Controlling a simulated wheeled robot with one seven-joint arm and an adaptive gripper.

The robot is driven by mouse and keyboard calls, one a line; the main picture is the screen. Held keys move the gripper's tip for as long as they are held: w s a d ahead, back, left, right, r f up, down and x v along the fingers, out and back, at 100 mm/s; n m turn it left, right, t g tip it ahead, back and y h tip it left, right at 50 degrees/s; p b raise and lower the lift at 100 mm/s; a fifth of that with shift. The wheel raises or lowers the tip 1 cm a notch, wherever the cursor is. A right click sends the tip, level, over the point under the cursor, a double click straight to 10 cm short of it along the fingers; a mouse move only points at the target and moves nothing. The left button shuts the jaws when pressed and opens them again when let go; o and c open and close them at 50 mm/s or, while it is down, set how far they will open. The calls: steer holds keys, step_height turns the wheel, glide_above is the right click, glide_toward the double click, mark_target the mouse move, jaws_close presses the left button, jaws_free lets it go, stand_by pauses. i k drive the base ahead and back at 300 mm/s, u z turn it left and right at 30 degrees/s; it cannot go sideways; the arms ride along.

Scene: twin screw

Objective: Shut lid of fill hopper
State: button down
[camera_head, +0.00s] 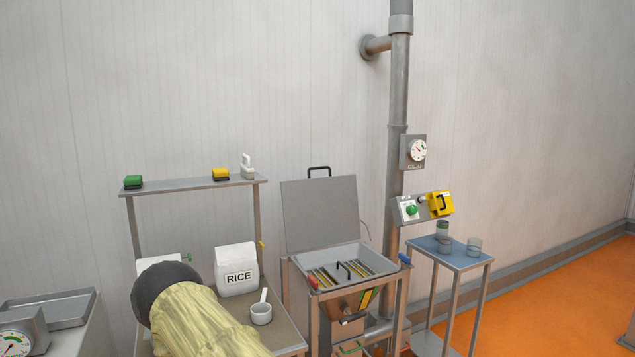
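The fill hopper (379,261) is a grey metal box on a stand in the middle of the view. Its lid (319,214) stands raised and tilted back against the wall side, with a black handle (319,168) on its top edge. Inside the open hopper is a grate with yellow and dark bars and a small black handle (345,270). My arm, in a yellowish sleeve with a dark rounded joint, enters at the bottom left, left of the hopper. My gripper is not visible.
A bench left of the hopper holds a white RICE bag (236,269) and a white scoop (261,312). A shelf (195,187) is above it. A vertical pipe (398,100) and control box (422,207) stand right of the hopper. A blue-topped side table (455,259) holds cups. Orange floor is clear at right.

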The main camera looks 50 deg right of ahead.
mark_target(319, 212)
steer(key=k, duration=0.7)
steer(key=z, duration=1)
steer(key=i, duration=0.3)
steer(key=z, duration=0.05)
